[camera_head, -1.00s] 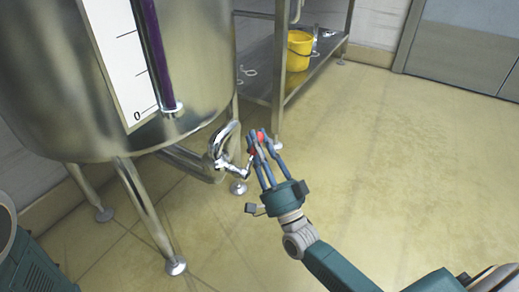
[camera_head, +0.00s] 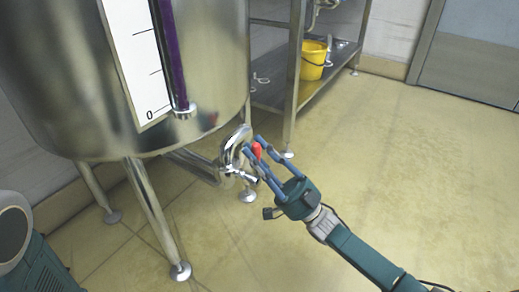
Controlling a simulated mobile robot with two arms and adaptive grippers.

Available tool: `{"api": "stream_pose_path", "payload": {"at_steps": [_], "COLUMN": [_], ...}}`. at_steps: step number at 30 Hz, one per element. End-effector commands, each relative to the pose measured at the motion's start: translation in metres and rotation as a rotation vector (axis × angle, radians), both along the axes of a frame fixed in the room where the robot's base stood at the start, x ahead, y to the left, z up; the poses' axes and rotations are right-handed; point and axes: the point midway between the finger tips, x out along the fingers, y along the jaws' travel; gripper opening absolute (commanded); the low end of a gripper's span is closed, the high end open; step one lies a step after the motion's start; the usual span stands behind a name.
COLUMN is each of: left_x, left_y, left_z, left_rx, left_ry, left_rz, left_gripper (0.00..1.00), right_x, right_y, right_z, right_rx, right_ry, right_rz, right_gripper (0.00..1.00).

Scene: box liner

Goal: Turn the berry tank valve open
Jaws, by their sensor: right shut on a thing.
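The tank (camera_head: 70,85) is a large steel vessel on legs, at the left. Its outlet valve is a curved chrome tap (camera_head: 236,150) low on the tank's right side, with a red handle (camera_head: 257,150). My right gripper (camera_head: 253,147) reaches in from the lower right. Its blue fingers lie on either side of the red handle and are shut on it, partly hiding it. A level tube with dark purple content (camera_head: 170,50) runs down the tank's front beside a white scale marked 0. My left gripper is not in view.
A steel rack (camera_head: 295,85) stands behind the valve, with a yellow bucket (camera_head: 313,60) on its lower shelf. The tank leg (camera_head: 152,215) stands left of the valve. The floor (camera_head: 420,150) to the right is clear.

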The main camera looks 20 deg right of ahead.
Motion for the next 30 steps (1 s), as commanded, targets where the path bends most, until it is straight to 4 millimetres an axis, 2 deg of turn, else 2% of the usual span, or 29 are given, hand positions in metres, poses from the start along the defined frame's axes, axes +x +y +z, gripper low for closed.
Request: {"api": "stream_pose_path", "payload": {"at_steps": [18, 19, 22, 30], "left_x": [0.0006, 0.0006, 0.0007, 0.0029], "left_y": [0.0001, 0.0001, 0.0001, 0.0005], "left_z": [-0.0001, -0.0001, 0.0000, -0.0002], "left_rx": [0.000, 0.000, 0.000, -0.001], "left_ry": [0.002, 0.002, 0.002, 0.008], "left_rz": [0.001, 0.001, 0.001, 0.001], "left_gripper": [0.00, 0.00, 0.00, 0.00], "right_x": [-0.0010, -0.0010, -0.0012, -0.0019], "right_y": [0.0034, 0.0034, 0.0033, 0.0028], "right_z": [-0.0028, -0.0028, -0.0025, -0.0010], "right_rx": [-0.041, -0.041, -0.040, -0.036], "right_ry": [-0.021, -0.021, -0.022, -0.024], "right_rz": [-0.003, -0.003, -0.003, -0.001], "right_gripper": [0.00, 0.25, 0.45, 0.45]}}
